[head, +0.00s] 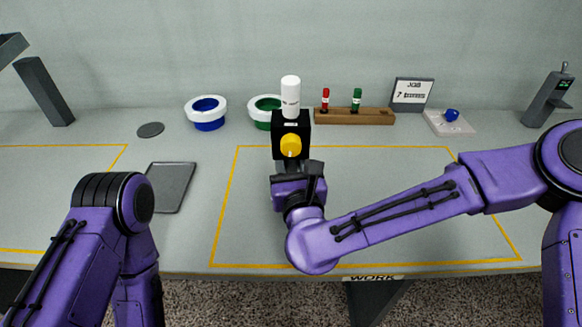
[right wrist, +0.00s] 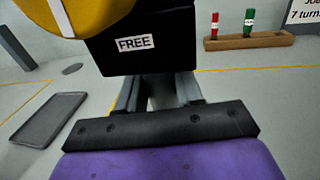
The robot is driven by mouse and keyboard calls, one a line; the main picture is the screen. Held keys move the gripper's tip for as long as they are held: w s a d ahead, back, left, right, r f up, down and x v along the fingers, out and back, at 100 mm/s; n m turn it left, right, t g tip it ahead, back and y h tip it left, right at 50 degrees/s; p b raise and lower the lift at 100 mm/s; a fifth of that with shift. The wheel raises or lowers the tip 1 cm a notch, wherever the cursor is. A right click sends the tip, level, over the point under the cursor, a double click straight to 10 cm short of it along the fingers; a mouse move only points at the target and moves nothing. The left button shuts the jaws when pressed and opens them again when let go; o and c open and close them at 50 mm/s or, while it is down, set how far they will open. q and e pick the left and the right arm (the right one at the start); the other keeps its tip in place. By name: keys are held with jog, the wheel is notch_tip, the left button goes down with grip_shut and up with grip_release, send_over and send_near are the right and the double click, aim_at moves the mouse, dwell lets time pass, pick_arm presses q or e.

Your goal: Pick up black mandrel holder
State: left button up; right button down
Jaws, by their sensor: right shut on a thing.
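The black mandrel holder (head: 280,128) is a black block with a yellow knob (head: 291,145) on its front and a white cylinder (head: 290,97) standing upright on top. In the right wrist view the black block (right wrist: 165,55) fills the top middle and carries a label reading FREE. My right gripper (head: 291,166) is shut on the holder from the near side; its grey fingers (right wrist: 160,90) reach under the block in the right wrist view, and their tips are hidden. My left arm is at the lower left of the head view, but its gripper is not in view.
A wooden rack (head: 340,117) holds red and green pieces beside a sign (head: 411,92). A white pad (head: 437,126) bears a blue item. A grey tray (head: 171,190) lies left; the yellow-outlined area has free room.

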aim_at(291, 162)
jog(key=s+r, duration=0.1)
jog(key=r, duration=0.1)
jog(key=s+r, duration=0.1)
jog(key=r, duration=0.1)
jog(key=s+r, duration=0.2)
jog(key=shift+s, duration=0.1)
jog(key=s+r+b, duration=0.1)
jog(key=s+r, duration=0.3)
jog(key=s, duration=0.5)
jog(key=shift+s+r, duration=0.3)
jog(key=shift+s, duration=0.1)
jog(key=shift+w+d+f+b, duration=0.1)
jog(key=shift+w+f+b, duration=2.2)
jog(key=shift+w, duration=0.15)
jog(key=shift+w+d+f+b, duration=0.1)
jog(key=shift+w+f+b, duration=2.2)
jog(key=shift+w, duration=0.15)
jog(key=shift+w+f+b, duration=0.55)
jog(key=shift+w+f, duration=0.1)
jog(key=shift+w, duration=0.15)
jog(key=shift+w+f, duration=0.25)
jog(key=shift+w, duration=0.3)
